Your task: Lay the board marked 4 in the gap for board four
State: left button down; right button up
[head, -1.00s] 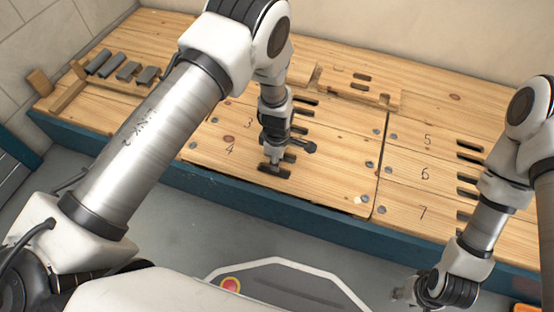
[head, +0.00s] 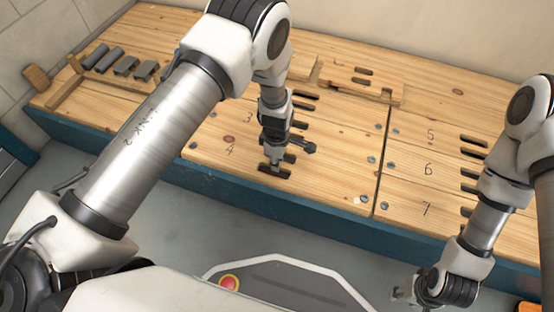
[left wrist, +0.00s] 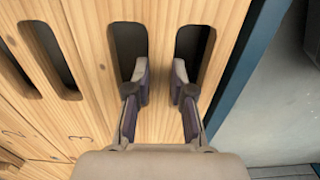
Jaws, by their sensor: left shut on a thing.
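The board marked 4 (head: 315,183) lies along the front edge of the bench's left half, in line with the board marked 3 behind it. It looks about level with its neighbours; I cannot tell whether it is fully down. My left gripper (head: 273,168) is at the board's two dark slots. In the left wrist view its fingers (left wrist: 160,88) reach down at the slots and are shut on the wooden strip (left wrist: 161,50) between them. The gap for board four is covered by the board. My right gripper (head: 403,292) hangs low in front of the bench, its fingers too small to read.
Boards marked 5, 6 and 7 (head: 400,205) lie to the right, past a narrow dark seam. Several grey blocks (head: 125,65) and a wooden rail (head: 67,95) lie at the back left. The blue bench front (head: 300,218) drops to grey floor.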

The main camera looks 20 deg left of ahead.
pick_arm(q)
jog(key=shift+f, duration=0.25)
dwell(0.5)
jog(key=c, duration=0.9)
grip_release()
notch_tip(320, 180, up, 12)
jog(key=shift+f, duration=0.1)
